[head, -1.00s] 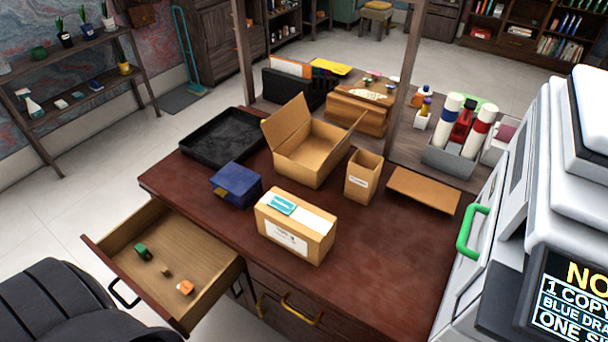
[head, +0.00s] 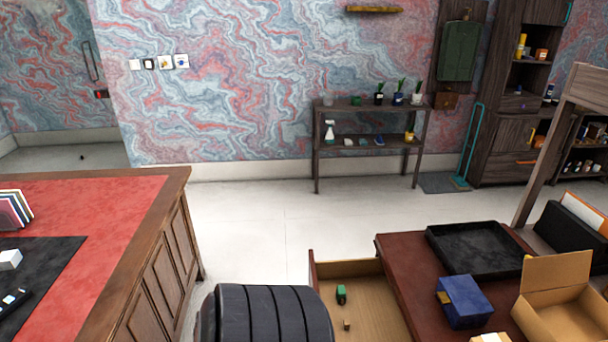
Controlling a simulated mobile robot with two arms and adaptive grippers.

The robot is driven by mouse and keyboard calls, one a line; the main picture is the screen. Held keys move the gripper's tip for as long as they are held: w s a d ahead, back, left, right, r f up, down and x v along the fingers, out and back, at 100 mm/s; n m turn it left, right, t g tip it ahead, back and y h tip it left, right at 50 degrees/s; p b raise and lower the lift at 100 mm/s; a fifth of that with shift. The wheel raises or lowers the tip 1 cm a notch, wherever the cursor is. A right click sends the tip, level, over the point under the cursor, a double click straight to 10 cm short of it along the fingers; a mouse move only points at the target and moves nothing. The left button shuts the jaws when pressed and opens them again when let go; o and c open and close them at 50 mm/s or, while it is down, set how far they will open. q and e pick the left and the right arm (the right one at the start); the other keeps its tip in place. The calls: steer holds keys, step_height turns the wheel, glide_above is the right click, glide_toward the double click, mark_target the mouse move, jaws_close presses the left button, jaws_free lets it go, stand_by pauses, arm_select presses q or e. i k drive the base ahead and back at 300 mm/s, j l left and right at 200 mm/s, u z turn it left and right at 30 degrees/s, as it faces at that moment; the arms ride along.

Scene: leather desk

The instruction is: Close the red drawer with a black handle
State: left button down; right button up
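The open drawer (head: 368,306) sticks out from the left side of the red-brown desk (head: 400,262). Its inside is light wood and its front panel (head: 312,268) is reddish brown. A small green item (head: 341,293) and a small brown block (head: 347,325) lie in it. The drawer's handle is hidden in this view, and its near end is cut off by the picture's bottom edge. Neither of my grippers shows.
A black chair (head: 262,315) stands close to the left of the drawer. A desk with a red leather top (head: 110,215) is at the left. The desk with the drawer bears a black tray (head: 470,247), a blue box (head: 465,302) and an open carton (head: 555,300). Pale floor (head: 260,230) lies clear behind the chair.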

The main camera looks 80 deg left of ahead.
mark_target(370, 313)
steer(key=u, duration=0.4)
steer(key=k+l+u, duration=0.1)
steer(key=u, duration=0.3)
steer(key=k+u, duration=0.1)
steer(key=u, duration=0.7)
steer(key=k+u, duration=0.1)
steer(key=u, duration=0.3)
